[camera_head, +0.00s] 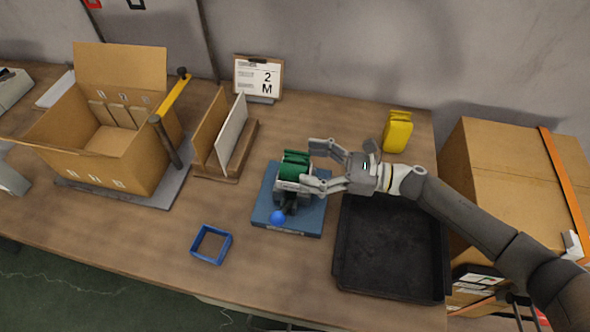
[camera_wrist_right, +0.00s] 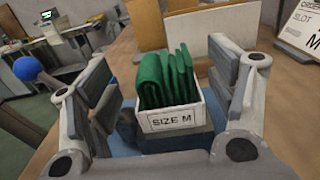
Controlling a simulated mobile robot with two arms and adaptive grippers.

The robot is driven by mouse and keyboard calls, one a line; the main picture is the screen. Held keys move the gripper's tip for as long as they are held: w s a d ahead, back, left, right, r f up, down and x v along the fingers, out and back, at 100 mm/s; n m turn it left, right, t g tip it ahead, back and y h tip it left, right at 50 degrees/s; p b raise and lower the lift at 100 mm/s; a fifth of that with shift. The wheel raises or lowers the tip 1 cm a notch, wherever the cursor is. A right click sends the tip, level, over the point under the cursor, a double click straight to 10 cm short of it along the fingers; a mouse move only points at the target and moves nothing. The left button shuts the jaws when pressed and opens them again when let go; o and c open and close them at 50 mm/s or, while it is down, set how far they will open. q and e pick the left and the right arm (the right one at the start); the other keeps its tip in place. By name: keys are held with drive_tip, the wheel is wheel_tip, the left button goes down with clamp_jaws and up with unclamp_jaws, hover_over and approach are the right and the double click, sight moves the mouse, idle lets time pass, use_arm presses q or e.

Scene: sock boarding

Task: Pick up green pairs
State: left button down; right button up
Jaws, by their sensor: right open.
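Folded green pairs (camera_head: 293,162) stand upright in a small white holder marked "SIZE M" (camera_wrist_right: 171,121) on a blue base (camera_head: 268,208). In the right wrist view the green pairs (camera_wrist_right: 166,78) stand side by side. My right gripper (camera_head: 313,166) comes in from the right with its fingers open. In the wrist view its fingers (camera_wrist_right: 165,92) stand apart on either side of the holder, with the pairs between them. I cannot tell whether a finger touches them.
A black tray (camera_head: 343,275) lies beneath my right forearm. Yellow pairs (camera_head: 397,133) stand behind it. A blue square frame (camera_head: 211,258) lies at the front. A wooden rack (camera_head: 208,135), an open carton (camera_head: 60,150) and a "2 M" sign (camera_head: 257,78) stand left and behind.

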sight(294, 160)
drive_tip(key=a, duration=0.1)
drive_tip(key=w+a+p, duration=0.1)
drive_tip(key=a, duration=0.1)
drive_tip(key=shift+a+r, duration=0.15)
drive_tip(key=shift+a, duration=0.4)
use_arm(q)
drive_tip(key=shift+w+r, duration=0.15)
drive_tip(key=shift+r, duration=0.45)
drive_tip(key=shift+w+r, duration=0.15)
drive_tip(key=shift+r, duration=0.4)
use_arm(e)
drive_tip(key=shift+d, duration=0.1)
drive_tip(key=shift+c, duration=0.4)
drive_tip(key=shift+c, duration=1.1)
use_arm(q)
drive_tip(key=shift+s, duration=0.2)
use_arm(e)
clamp_jaws()
